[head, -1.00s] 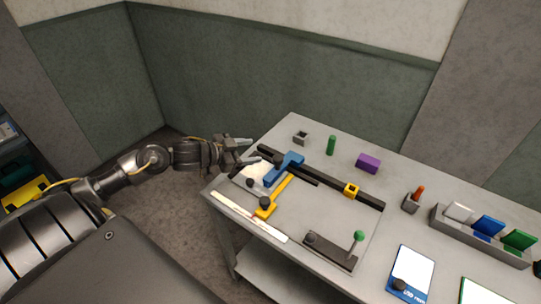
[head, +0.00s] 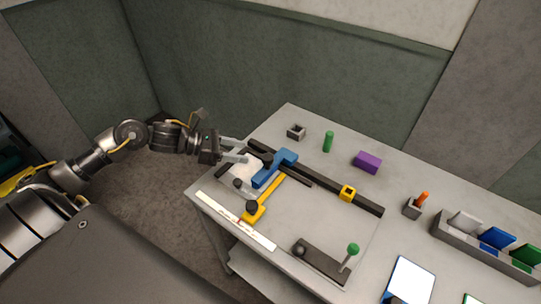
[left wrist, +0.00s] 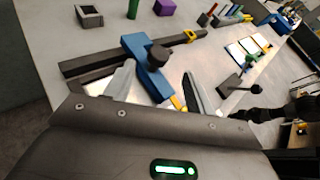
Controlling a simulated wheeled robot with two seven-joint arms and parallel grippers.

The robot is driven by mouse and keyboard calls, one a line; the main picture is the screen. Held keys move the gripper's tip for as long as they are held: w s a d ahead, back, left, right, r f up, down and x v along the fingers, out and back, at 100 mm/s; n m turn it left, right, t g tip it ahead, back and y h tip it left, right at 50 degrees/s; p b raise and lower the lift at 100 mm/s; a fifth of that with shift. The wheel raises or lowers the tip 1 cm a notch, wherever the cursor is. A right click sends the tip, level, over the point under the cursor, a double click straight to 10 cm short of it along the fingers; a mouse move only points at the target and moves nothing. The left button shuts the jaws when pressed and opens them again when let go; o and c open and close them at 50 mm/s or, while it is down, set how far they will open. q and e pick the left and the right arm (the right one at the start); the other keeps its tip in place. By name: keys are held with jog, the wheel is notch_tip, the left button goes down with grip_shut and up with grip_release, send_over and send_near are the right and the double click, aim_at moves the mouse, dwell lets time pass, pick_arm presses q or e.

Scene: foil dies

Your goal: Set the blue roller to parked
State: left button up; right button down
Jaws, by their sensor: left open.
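The blue roller (head: 275,167) is a blue bar sitting across a dark rail (head: 325,182), at the rail's left part. In the left wrist view the blue bar (left wrist: 148,68) lies ahead of and between my fingers, with a black knob (left wrist: 159,56) in front of it. My left gripper (head: 234,150) is open and empty, above the table's left end, left of the blue bar and apart from it. Its two pale fingers (left wrist: 160,88) show in the left wrist view. A dark jointed shape (left wrist: 265,110) at the right there may be my right gripper; its jaws are unclear.
A yellow bar (head: 268,194) with a dark knob lies just in front of the blue one. A yellow square (head: 347,193) sits farther right on the rail. A green-knobbed lever (head: 352,250) stands front right. A green cylinder (head: 328,141) and purple block (head: 368,162) stand behind.

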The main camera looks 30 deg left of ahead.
aim_at(265, 157)
pick_arm(q)
jog(key=shift+m, duration=0.9)
jog(key=p+x, duration=0.4)
jog(key=x, duration=0.4)
jog(key=shift+d+f, duration=0.15)
jog(key=shift+d, duration=0.1)
jog(key=shift+w+d+f, duration=0.3)
jog(key=shift+d, duration=0.1)
pick_arm(e)
notch_tip(265, 157, up, 4)
jog(key=shift+r, duration=0.1)
